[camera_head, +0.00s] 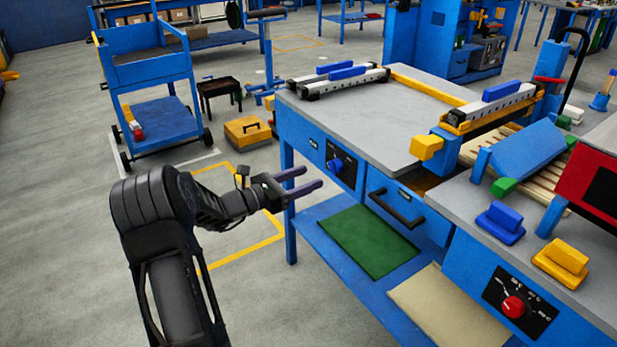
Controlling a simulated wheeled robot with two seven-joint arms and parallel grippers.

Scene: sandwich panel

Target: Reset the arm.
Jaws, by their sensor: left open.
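My left arm comes in from the lower left, black and bent at the elbow. My left gripper (307,179) is open and empty, its two purple-grey fingers pointing right. It hangs in front of the near left side of the blue workbench (365,125), below the level of the grey top. My right gripper and right arm are not in view.
The bench front has a dark knob panel (341,164) and a drawer with a black handle (397,209). A lower shelf holds a green mat (367,243). A blue cart (157,118) and yellow toolbox (247,132) stand behind.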

